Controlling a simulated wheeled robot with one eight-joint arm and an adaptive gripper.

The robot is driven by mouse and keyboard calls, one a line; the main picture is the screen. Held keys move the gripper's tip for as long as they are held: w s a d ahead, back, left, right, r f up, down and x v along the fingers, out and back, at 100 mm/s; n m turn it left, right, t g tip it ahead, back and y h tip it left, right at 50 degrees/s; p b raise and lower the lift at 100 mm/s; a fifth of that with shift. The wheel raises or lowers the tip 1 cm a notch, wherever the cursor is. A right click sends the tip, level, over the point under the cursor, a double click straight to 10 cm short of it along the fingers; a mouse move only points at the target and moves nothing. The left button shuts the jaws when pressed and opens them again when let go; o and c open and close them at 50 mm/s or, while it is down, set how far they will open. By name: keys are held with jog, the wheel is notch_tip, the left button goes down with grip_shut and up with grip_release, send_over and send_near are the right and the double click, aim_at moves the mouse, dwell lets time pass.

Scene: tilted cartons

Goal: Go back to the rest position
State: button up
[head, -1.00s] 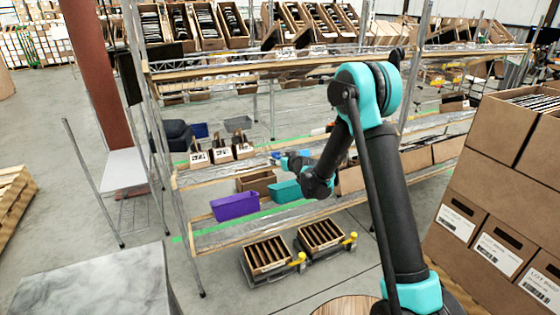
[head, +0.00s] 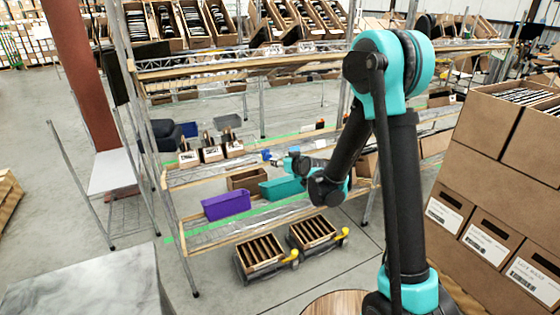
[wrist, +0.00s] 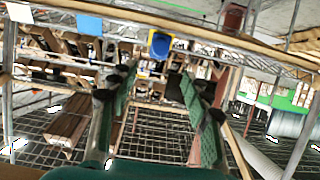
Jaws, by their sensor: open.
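My gripper (wrist: 155,75) shows in the wrist view with its two green fingers apart and nothing between them. A blue and yellow thing (wrist: 160,44) shows beyond the fingertips, apart from them. In the head view my arm rises at the right, bends at the top and folds down and left in front of the rack. Its wrist end appears in front of the middle shelf, near a teal bin (head: 283,188); the fingers are too small to make out there. I cannot tell the gap between my arm and the shelf.
A metal rack (head: 215,75) holds tilted cartons (head: 196,24) on top. A purple bin (head: 226,204) and small cartons (head: 211,152) sit lower. Stacked brown cartons (head: 500,200) stand close at right. A marble-like surface (head: 85,285) is at front left. Grey floor (head: 60,215) is free at left.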

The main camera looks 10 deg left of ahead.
jog(key=s+d+f+m+g+h, duration=0.2)
jog(key=s+d+m+g+h, duration=0.1)
jog(key=s+d, duration=1.2)
jog(key=s+d+f+m+g+h, duration=0.2)
jog(key=s+d+m+g+h, duration=0.1)
jog(key=s+d, duration=1.3)
jog(key=s+g+h, duration=0.1)
jog(key=s, duration=0.1)
jog(key=shift+s+m, duration=0.4)
jog(key=shift+f, duration=0.1)
